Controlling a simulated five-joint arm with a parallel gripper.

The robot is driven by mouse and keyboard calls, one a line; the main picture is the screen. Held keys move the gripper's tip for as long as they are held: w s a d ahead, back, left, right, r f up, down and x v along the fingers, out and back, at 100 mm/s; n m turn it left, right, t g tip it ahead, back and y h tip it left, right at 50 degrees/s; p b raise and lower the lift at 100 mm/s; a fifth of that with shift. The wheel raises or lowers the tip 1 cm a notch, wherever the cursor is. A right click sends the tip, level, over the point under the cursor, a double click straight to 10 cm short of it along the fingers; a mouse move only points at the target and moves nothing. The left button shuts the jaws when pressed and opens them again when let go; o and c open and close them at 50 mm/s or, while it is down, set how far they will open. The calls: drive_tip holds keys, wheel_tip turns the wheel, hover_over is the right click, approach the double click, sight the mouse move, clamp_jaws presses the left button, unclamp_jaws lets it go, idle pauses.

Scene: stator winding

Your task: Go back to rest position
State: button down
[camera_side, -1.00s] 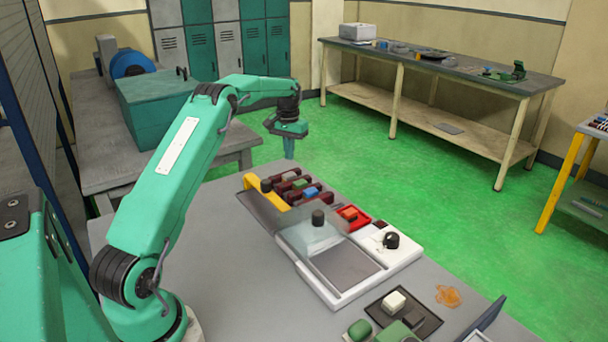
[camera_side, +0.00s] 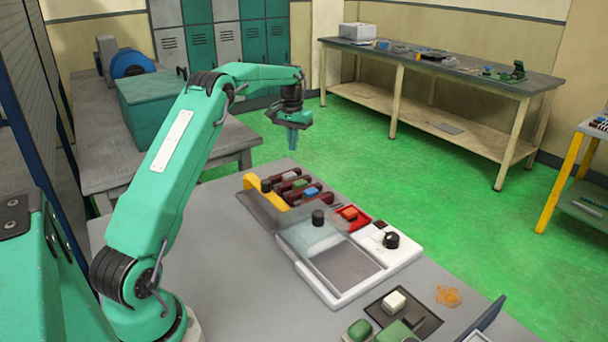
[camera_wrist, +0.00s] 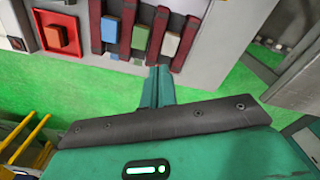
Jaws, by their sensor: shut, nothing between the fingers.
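My gripper (camera_side: 293,140) hangs in the air over the far edge of the grey table, pointing down. Its fingers are together with nothing between them. In the wrist view the shut fingers (camera_wrist: 158,84) show just below a holder with dark red strips (camera_wrist: 130,30) and blue, green and tan blocks. In the side view the holder with coloured blocks (camera_side: 292,190) sits on the table, nearer the camera than my gripper. I cannot tell from the frames where the rest position is.
A white unit with a clear lid and black knob (camera_side: 391,240) stands right of the holder, with a red square piece (camera_side: 350,213) beside it. A dark tray (camera_side: 417,312) with blocks is at the front. A workbench with a teal box (camera_side: 155,105) stands behind my arm.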

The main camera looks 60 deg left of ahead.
drive_tip(key=s+d+r+m+t, duration=0.1)
drive_tip(key=s+d+r, duration=0.5)
drive_tip(key=d, duration=0.4)
drive_tip(key=s+d+r+m+t, duration=0.1)
drive_tip(key=s+d+r+m, duration=0.15)
drive_tip(key=d+r, duration=0.6)
drive_tip(key=s+d+f+m+t, duration=0.1)
drive_tip(key=s+d+f, duration=0.1)
drive_tip(key=s+d, duration=0.5)
drive_tip(key=s+d+f+m+t, duration=0.1)
drive_tip(key=s+d, duration=0.5)
drive_tip(key=s, duration=0.8)
drive_tip(key=shift+d+f+t, duration=0.4)
drive_tip(key=shift+f+t, duration=0.3)
drive_tip(key=shift+f, duration=0.1)
